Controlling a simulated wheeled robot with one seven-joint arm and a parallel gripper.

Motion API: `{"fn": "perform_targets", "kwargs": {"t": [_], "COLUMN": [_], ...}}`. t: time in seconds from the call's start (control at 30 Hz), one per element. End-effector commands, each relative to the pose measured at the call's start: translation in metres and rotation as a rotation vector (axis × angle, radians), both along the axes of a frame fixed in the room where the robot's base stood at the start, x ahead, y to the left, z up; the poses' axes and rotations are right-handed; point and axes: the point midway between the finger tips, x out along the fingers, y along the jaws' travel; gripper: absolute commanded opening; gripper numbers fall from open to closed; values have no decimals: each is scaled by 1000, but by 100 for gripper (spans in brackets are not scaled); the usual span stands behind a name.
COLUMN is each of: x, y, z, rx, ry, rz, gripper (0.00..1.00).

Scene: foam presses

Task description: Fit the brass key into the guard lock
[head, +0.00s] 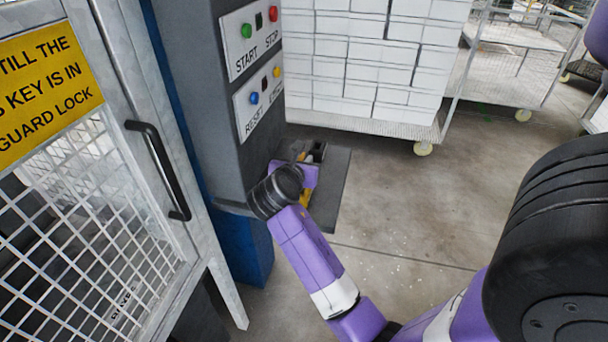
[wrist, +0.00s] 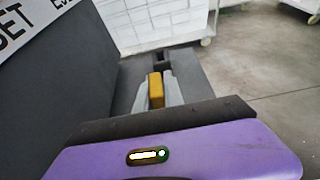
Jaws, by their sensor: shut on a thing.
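The brass key shows as a yellow block (wrist: 155,90) in the wrist view, upright between my two grey fingers. My gripper (wrist: 156,93) is shut on it, above the grey shelf. In the head view my gripper (head: 308,158) is over the shelf, small and partly hidden by my own wrist. A dark block with an opening, which looks like the guard lock (wrist: 161,58), stands just beyond the fingers on the shelf. The key's lower end is hidden, so I cannot tell whether it touches the lock.
The grey shelf (head: 338,190) juts from a dark column with a START/STOP panel (head: 252,40) and a RESET panel (head: 259,95). A mesh guard door with a black handle (head: 158,170) stands at left. A cart of white blocks (head: 375,60) stands behind.

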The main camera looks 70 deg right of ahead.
Motion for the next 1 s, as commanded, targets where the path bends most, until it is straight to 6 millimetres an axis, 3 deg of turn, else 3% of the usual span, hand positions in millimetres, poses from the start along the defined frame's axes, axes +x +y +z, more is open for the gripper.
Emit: {"fn": "perform_targets", "kwargs": {"t": [0.4,0.83,0.87,0.9,0.97,1.0], "x": [0,0,0,0,0,0], "y": [0,0,0,0,0,0], "z": [-45,-49,-50,-50,-50,-50], "rx": [0,-1,-1,-1,-1,-1], "ry": [0,-1,-2,-2,-2,-1], "rz": [-1,0,-1,-1,-1,0], "gripper": [0,0,16,24,34,34]}}
